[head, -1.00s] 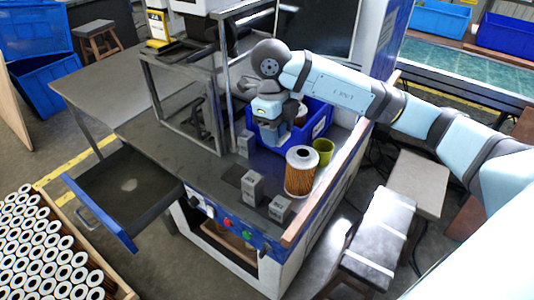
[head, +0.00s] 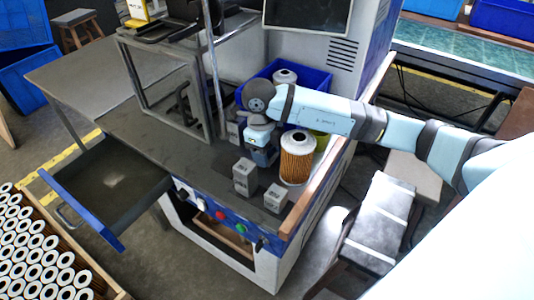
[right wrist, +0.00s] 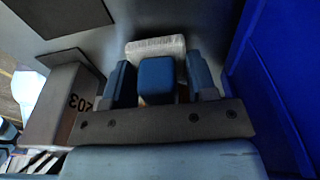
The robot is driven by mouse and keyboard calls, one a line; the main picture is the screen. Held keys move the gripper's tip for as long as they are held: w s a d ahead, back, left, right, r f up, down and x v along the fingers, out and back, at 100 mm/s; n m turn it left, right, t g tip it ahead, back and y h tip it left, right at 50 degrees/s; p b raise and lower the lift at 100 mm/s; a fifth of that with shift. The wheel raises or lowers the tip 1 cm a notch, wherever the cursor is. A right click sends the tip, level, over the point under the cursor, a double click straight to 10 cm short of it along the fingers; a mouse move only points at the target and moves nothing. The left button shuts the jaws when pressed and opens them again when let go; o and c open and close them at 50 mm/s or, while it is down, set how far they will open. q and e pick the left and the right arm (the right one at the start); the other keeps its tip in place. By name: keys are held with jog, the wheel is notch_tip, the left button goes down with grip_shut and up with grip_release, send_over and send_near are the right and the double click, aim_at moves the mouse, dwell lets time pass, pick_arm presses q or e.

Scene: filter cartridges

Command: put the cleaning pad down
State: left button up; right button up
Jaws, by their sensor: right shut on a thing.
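The cleaning pad has a blue block-shaped grip (right wrist: 156,80) and a whitish pad part (right wrist: 155,46) in the right wrist view. My right gripper (right wrist: 160,85) is shut on the blue grip, with one finger on each side. In the head view my right gripper (head: 261,154) is low over the grey workbench top (head: 190,155), left of the orange pleated filter cartridge (head: 297,160). The pad is hardly distinguishable there. I cannot tell whether it touches the bench. My left gripper is not in view.
Grey boxes (head: 246,178) (head: 277,198) stand close in front; one marked 203 (right wrist: 75,105) shows in the wrist view. A blue bin (head: 315,85) is behind. A dark flat square (right wrist: 60,14) lies on the bench. An open drawer (head: 110,190) is at left.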

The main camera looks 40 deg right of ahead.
jog(key=shift+f, duration=0.35)
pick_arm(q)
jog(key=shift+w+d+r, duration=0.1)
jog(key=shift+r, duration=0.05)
pick_arm(e)
jog(key=o, duration=1)
jog(key=shift+f, duration=0.1)
pick_arm(q)
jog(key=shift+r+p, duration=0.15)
jog(key=shift+p, duration=0.55)
pick_arm(e)
jog(key=r, duration=0.4)
jog(key=w+r, duration=0.1)
jog(key=r, duration=0.7)
jog(key=shift+w+a+r, duration=0.15)
jog(key=shift+w+a, duration=0.05)
jog(key=shift+a, duration=0.1)
